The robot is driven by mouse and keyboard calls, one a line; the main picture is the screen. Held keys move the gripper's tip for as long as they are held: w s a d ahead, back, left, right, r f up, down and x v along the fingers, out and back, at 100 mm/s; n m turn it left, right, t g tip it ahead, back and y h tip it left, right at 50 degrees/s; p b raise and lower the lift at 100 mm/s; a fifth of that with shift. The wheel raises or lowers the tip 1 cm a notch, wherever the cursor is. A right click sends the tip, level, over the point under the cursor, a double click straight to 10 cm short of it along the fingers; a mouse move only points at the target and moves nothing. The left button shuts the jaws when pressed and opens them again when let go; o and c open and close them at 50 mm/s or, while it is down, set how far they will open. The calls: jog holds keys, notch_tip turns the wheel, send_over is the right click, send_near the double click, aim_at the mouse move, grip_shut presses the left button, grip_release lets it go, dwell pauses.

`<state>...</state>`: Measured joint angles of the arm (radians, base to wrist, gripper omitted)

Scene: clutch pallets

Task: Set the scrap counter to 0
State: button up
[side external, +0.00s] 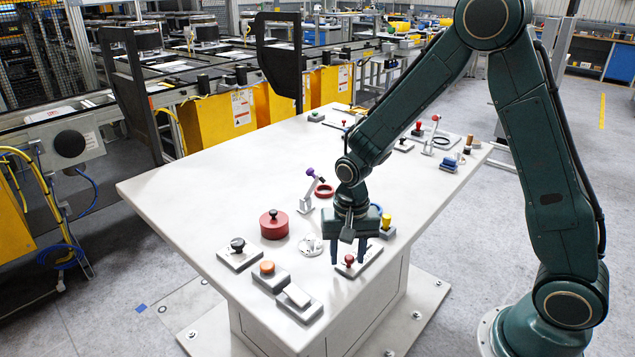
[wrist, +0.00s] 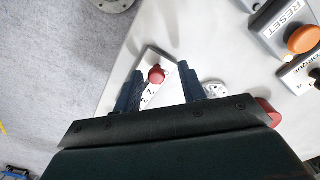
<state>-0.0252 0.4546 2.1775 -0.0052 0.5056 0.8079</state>
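The scrap counter appears to be the flat pale plate (side external: 362,266) with a red knob (side external: 349,259), near the front edge of the table. In the wrist view the red knob (wrist: 157,73) sits near the far end of the plate (wrist: 150,56), and the digits 2 and 3 show beside it on the near side. Other marks are hidden or too small to read. My gripper (side external: 342,258) points down over the plate, open. In the wrist view the open gripper (wrist: 161,76) has one finger on each side of the knob, with gaps, apparently not touching it.
An orange button (side external: 267,267) marked RESET, a black knob (side external: 237,244), a red cylinder (side external: 273,225) and a white disc (side external: 311,246) stand left of my gripper. A yellow-topped control (side external: 386,221) stands close on the right. The table's middle (side external: 240,175) is mostly clear.

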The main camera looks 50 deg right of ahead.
aim_at(348, 258)
jog(key=shift+d+r, duration=0.1)
jog(key=shift+r, duration=0.05)
notch_tip(348, 258, up, 14)
jog(key=shift+f, duration=0.25)
dwell(0.7)
jog(key=s+r+n+t, duration=0.2)
jog(key=s+r+n, duration=0.2)
jog(key=s, duration=0.5)
jog(key=s+r+n+t, duration=0.3)
jog(key=s+r+n, duration=0.2)
jog(key=s, duration=0.4)
jog(key=shift+s+d+t, duration=0.3)
jog(key=shift+s+d, duration=0.1)
dwell(1.3)
